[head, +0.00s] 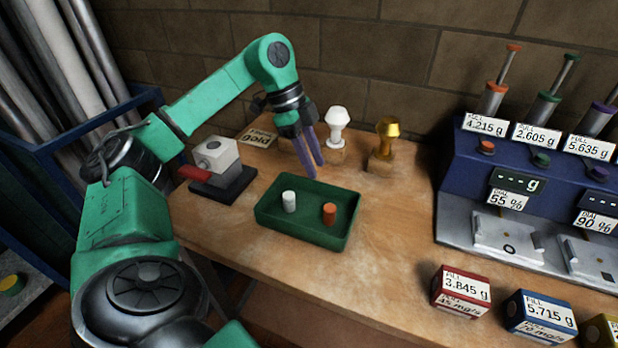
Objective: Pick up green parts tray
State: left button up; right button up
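The green parts tray (308,231) sits on the wooden bench near its front left edge. A white cylinder (289,201) and an orange cylinder (329,214) stand in it. My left gripper (313,171) points down just behind the tray's back rim, with its two purple fingers a little apart and nothing seen between them. I cannot tell whether the fingertips touch the rim. My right gripper is not in view.
A grey block device with a red handle (195,173) stands left of the tray. A white knob piece (337,127) and a gold one (385,142) stand behind. A blue dispenser station (450,170) and labelled boxes (460,291) are at right. The bench right of the tray is clear.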

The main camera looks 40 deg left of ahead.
aim_at(320, 182)
pick_arm(q)
jog(key=x, duration=0.6)
jog(key=shift+a+f, duration=0.2)
jog(key=shift+a, duration=0.05)
grip_shut()
jog(key=shift+r, duration=0.1)
dwell(0.9)
